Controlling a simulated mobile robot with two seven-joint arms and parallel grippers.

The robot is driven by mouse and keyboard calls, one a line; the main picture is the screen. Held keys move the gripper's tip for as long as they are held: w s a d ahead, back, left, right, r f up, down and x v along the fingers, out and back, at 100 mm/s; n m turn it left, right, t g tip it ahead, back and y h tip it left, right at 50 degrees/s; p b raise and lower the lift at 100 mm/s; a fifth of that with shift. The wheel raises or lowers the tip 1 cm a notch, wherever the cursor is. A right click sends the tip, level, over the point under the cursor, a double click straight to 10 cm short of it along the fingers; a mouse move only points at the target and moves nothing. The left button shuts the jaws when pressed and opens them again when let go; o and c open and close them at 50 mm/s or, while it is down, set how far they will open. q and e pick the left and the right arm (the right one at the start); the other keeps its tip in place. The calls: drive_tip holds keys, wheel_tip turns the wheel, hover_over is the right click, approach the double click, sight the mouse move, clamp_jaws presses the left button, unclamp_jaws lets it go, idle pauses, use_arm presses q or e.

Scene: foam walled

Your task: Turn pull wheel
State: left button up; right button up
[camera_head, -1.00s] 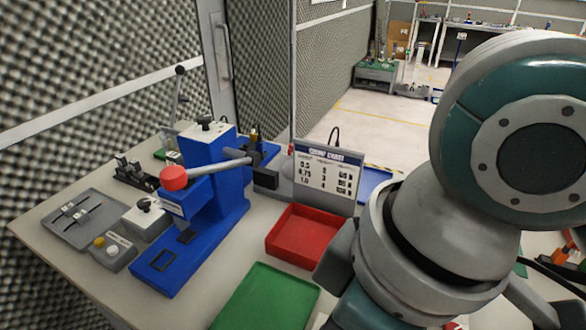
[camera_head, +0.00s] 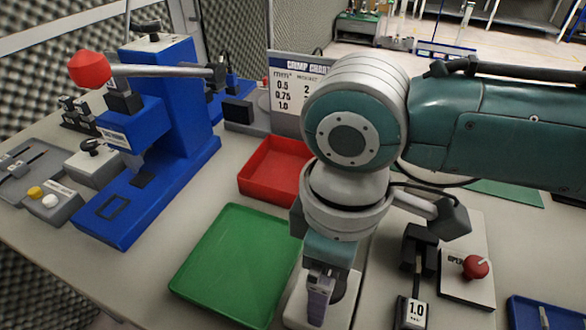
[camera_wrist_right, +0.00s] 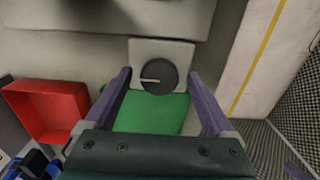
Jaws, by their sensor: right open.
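The likely wheel is a dark round disc (camera_wrist_right: 160,84) with a pale pointer, on a light square plate (camera_wrist_right: 138,50) in the right wrist view. The pointer lies roughly level and points left. My right gripper (camera_wrist_right: 160,74) is open, its two purple fingers on either side of the disc in that view. No contact with it shows. In the head view my right gripper (camera_head: 319,292) hangs over the plate (camera_head: 298,312) and hides most of the disc. My left gripper is not in view.
A green tray (camera_head: 232,262) lies left of the plate, with a red bin (camera_head: 268,170) behind it. A blue press (camera_head: 165,115) with a red-knobbed lever (camera_head: 90,68) stands at left. A red knob (camera_head: 476,267) on a plate and a 1.0 label (camera_head: 416,310) are at right.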

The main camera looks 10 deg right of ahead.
drive_tip(key=shift+f, duration=0.6)
drive_tip(key=c, duration=1.4)
